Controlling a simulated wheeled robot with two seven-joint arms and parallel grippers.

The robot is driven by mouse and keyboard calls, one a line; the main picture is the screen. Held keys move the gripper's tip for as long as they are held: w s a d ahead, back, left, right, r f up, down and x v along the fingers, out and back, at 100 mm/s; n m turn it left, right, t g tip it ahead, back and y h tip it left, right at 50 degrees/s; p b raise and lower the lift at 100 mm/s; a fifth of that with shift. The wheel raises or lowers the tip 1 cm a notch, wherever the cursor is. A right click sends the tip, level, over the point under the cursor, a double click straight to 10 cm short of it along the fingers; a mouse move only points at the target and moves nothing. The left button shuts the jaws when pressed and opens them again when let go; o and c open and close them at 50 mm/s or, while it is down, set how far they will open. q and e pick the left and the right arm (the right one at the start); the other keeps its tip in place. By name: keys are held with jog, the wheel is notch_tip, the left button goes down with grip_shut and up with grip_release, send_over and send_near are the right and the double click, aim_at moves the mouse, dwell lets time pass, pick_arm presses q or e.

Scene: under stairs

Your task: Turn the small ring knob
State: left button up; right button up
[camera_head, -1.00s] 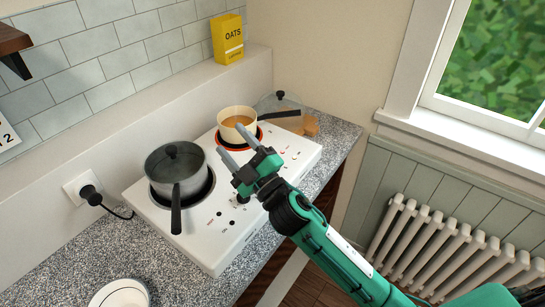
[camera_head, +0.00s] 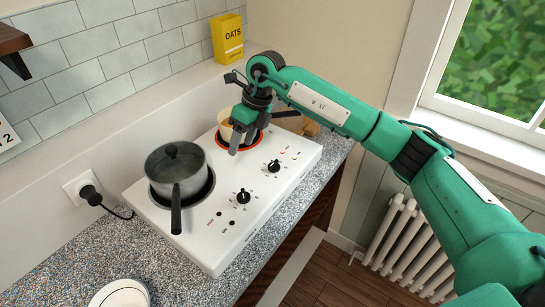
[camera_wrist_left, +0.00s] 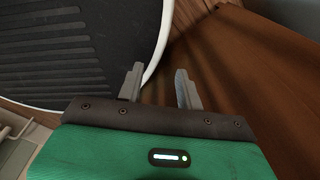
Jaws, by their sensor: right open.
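A white two-ring hotplate (camera_head: 200,253) lies on the counter. It has two black knobs on its front strip, one at the left (camera_head: 243,197) and one at the right (camera_head: 274,166). I cannot read which knob belongs to the small ring. My right gripper (camera_head: 231,143) is open, fingers pointing down, over the hotplate in front of the cream pan (camera_head: 225,117). It is behind and left of the right knob, apart from it, and partly hides the pan. My left gripper (camera_wrist_left: 160,88) shows only in the left wrist view, open and empty.
A grey lidded saucepan (camera_head: 176,160) stands on the left ring, its handle toward the front. The ring under the cream pan glows orange (camera_head: 243,148). A yellow oats box (camera_head: 228,38) stands behind. A white dish (camera_head: 120,293) is at the front left.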

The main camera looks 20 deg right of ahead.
aim_at(273, 162)
jog(key=w+d+r+m+h, duration=0.15)
jog(key=d+r+h, duration=0.25)
jog(key=d, duration=0.5)
jog(key=f+p, duration=0.1)
jog(key=f, duration=0.3)
jog(key=f+p, duration=0.2)
jog(key=f, duration=0.2)
jog(key=f+p, duration=0.1)
jog(key=f, duration=0.4)
jog(key=shift+w+a, duration=0.3)
jog(key=shift+w, duration=0.1)
jog(key=shift+f+p, duration=0.3)
jog(key=shift+f, duration=0.3)
jog(key=c, duration=1)
